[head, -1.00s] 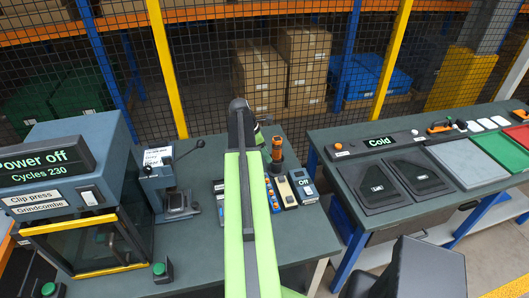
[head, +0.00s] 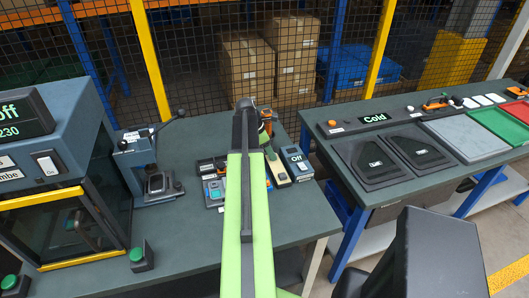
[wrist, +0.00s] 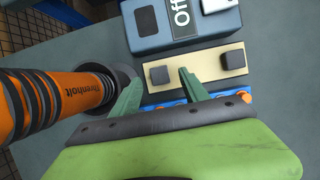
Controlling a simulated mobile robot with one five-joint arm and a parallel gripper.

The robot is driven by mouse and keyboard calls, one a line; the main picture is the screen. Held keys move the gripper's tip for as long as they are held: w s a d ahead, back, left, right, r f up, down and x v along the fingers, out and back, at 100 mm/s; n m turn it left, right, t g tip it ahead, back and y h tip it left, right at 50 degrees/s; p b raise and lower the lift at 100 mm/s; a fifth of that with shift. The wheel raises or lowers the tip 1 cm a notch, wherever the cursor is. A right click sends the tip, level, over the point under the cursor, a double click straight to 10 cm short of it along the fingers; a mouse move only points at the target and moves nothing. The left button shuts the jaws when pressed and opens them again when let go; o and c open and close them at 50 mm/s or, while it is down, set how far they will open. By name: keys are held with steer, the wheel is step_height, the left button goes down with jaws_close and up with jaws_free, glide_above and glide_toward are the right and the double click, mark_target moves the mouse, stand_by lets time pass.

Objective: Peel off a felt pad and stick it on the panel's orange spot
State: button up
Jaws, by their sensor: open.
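In the wrist view, a beige strip (wrist: 195,66) lies on the bench with two dark square felt pads, one left (wrist: 158,75) and one right (wrist: 234,59). My gripper (wrist: 161,77) is open, its green fingertips on either side of the left pad in the picture; I cannot tell whether they touch it or how high they are. The strip (head: 278,170) shows in the head view beside my arm, which hides the gripper. Two black panels, one left (head: 358,180) and one right (head: 440,162), lie on the right bench; no orange spot is discernible on either.
An orange-handled tool (wrist: 58,92) stands close left of my gripper in a dark round holder. A grey-blue "Off" box (wrist: 185,24) sits just beyond the strip. Blue items with orange parts lie on its near side.

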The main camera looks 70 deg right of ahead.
steer(key=shift+b+x, duration=0.3)
steer(key=shift+x, duration=0.55)
steer(key=shift+r, duration=0.1)
jaws_close()
stand_by(1.1)
steer(key=shift+r+p, duration=0.25)
steer(key=shift+p, duration=0.1)
step_height(320, 180, up, 6)
steer(key=p, duration=0.6)
stand_by(0.3)
